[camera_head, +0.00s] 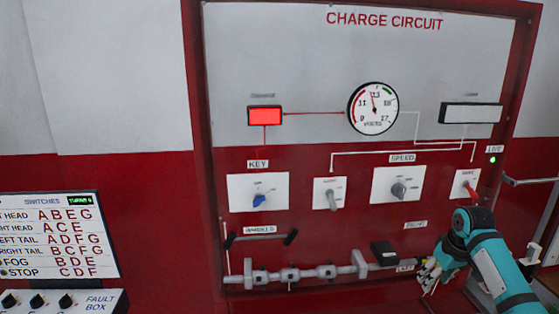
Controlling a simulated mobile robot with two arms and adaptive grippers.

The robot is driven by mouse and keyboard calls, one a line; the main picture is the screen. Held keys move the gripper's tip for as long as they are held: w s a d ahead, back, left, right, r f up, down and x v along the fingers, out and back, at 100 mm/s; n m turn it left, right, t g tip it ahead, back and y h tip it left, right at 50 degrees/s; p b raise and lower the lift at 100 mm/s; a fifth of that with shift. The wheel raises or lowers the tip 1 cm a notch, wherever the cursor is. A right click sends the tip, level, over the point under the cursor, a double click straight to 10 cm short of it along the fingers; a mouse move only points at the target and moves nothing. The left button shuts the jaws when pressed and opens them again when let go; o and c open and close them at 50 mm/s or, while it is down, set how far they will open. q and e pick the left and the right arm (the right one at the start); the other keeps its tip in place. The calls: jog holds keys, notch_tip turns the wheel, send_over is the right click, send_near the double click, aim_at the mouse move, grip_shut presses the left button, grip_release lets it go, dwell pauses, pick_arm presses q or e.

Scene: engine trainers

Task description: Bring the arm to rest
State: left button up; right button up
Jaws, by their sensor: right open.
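My right arm (490,258) is teal and reaches in from the lower right, in front of the charge circuit panel. My right gripper (427,276) is open near the panel's lower edge, just right of a black block (384,254) on the shaft. I cannot tell whether it touches the panel. It looks empty, but its fingers are small. My left gripper is not in view.
The panel carries a lit red lamp (265,116), a voltmeter (373,108), a blue key (260,200), a grey lever (331,199), a speed knob (399,189) and a red lever (471,191). A grey shaft (305,274) runs below. A fault box (95,302) stands left.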

jog(key=s+a+f+n, duration=0.3)
jog(key=s+a+f, duration=1.2)
jog(key=f, duration=0.1)
jog(key=s+a+r+m, duration=0.1)
jog(key=s+a, duration=0.2)
jog(key=s, duration=0.8)
jog(key=s+a+r+m, duration=0.1)
jog(key=s+a, duration=0.3)
jog(key=s, duration=0.8)
notch_tip(320, 180, down, 29)
jog(key=s+b, duration=0.2)
jog(key=s+d+f+g+b, duration=0.1)
jog(key=s+d+f+g, duration=0.1)
jog(key=s+f, duration=1.4)
jog(key=shift+d+f+b, duration=0.4)
jog(key=shift+d, duration=0.2)
